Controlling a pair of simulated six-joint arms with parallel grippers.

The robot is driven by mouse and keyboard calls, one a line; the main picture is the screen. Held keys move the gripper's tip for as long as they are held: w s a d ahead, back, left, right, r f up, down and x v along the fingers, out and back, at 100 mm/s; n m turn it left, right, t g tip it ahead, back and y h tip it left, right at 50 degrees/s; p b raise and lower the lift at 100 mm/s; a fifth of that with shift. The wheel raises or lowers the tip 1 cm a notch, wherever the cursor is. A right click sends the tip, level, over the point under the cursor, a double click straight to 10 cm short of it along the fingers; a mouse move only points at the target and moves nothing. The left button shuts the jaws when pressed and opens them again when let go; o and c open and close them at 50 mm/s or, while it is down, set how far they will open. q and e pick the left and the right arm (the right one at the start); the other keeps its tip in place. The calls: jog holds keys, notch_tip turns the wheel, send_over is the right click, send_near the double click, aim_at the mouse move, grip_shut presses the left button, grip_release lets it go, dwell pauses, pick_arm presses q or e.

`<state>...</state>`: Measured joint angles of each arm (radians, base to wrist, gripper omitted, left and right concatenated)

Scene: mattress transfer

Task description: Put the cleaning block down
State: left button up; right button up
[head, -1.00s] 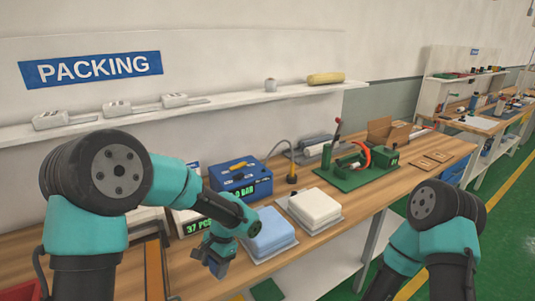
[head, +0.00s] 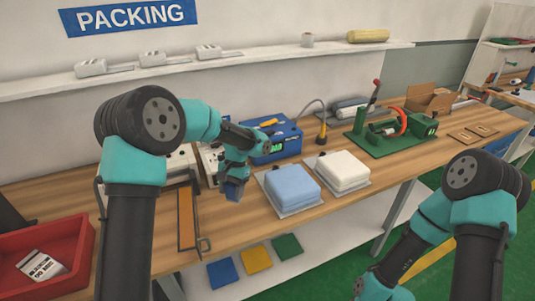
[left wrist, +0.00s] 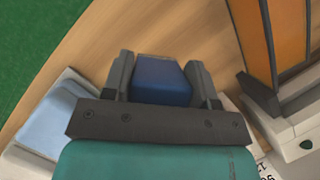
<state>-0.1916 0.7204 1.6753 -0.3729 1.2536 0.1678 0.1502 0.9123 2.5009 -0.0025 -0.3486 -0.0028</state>
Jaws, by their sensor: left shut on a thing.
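The cleaning block is dark blue, and its end shows below my left gripper (head: 235,181) in the head view, left of the light blue mattress (head: 291,183). In the left wrist view the block (left wrist: 161,82) sits between the two dark fingers of that gripper, which is shut on it. Bare wooden table (head: 262,228) lies around it. I cannot tell whether the block touches the table. My right arm is at the lower right of the head view; its gripper is not visible.
A white mattress (head: 342,167) lies right of the blue one. An orange-and-grey frame (head: 186,216) stands left of the gripper. A blue box (head: 276,142) is behind, and a red bin (head: 48,253) is at far left. Table shows bare in front.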

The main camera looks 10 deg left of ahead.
pick_arm(q)
jog(key=s+d+f+m+t+y, duration=0.1)
jog(key=s+d+m, duration=0.3)
jog(key=s, duration=0.4)
jog(key=s+d+f+m+y, duration=0.1)
jog(key=s+d+m, duration=0.3)
jog(key=s, duration=0.4)
jog(key=shift+s+f+t+y, duration=0.15)
jog(key=shift+f+t+y, duration=0.15)
jog(key=shift+t, duration=0.1)
jog(key=w+a, duration=0.1)
jog(key=w, duration=0.4)
jog(key=w+a+f, duration=0.1)
jog(key=w+a, duration=0.1)
jog(key=w, duration=0.2)
jog(key=w+a, duration=0.1)
jog(key=w, duration=0.4)
jog(key=shift+w+a+f, duration=0.2)
jog(key=shift+w, duration=0.1)
jog(key=shift+w, duration=0.2)
jog(key=shift+w+a+f, duration=0.1)
jog(key=shift+w+f, duration=0.05)
jog(key=shift+f, duration=1.65)
jog(key=shift+f, duration=0.2)
